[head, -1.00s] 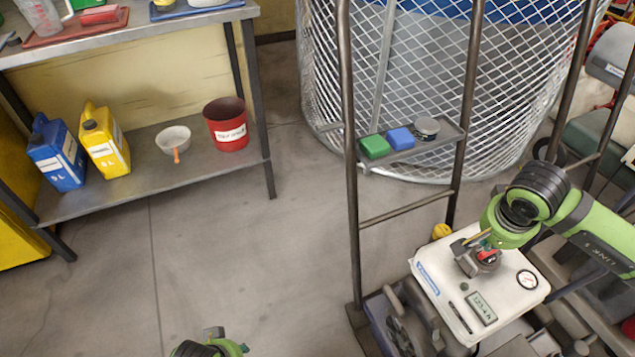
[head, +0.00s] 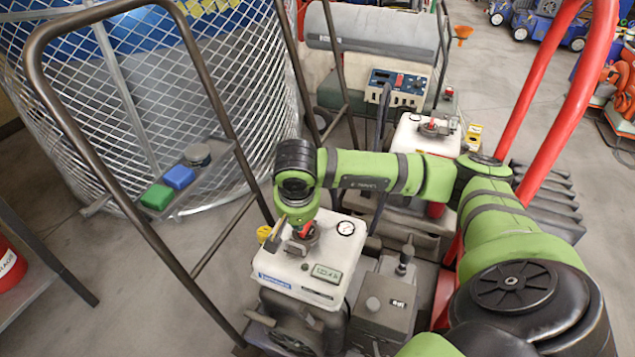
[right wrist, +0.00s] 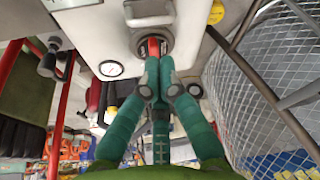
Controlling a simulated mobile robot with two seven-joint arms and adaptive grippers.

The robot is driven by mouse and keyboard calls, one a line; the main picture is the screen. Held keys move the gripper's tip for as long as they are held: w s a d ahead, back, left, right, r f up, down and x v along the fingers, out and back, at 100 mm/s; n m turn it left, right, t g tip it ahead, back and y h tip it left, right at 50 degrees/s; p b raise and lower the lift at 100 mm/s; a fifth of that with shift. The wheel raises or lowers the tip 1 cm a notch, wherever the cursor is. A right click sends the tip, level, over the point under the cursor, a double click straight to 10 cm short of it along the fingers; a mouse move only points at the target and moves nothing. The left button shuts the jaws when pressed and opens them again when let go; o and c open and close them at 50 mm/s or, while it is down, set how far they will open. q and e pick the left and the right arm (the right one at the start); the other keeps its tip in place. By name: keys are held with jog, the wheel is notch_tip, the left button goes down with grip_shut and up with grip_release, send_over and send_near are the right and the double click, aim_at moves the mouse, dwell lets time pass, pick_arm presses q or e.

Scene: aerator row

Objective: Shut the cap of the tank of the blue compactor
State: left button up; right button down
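A white tank (head: 305,268) with a blue label, a round gauge and a small display sits on a dark grey machine, lower middle in the head view. Little blue shows on it except the label. Its round dark cap (head: 303,240) with a red tab is on the top face, partly hidden by my right gripper (head: 298,225). In the right wrist view the cap (right wrist: 136,12) is at the top middle. The teal fingers of my right gripper (right wrist: 158,64) are close together at its red tab (right wrist: 153,46). My left gripper is not in view.
A dark tube frame (head: 160,225) stands left of the tank, with a small shelf (head: 205,190) holding green and blue blocks and a round tin. A wire-mesh guard is behind. A second white-tank machine (head: 425,135) stands behind right. Red bars (head: 540,90) rise at right.

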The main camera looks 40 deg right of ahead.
notch_tip(320, 180, up, 8)
jog(key=p, duration=0.4)
jog(key=shift+p, duration=0.35)
jog(key=shift+f, duration=0.15)
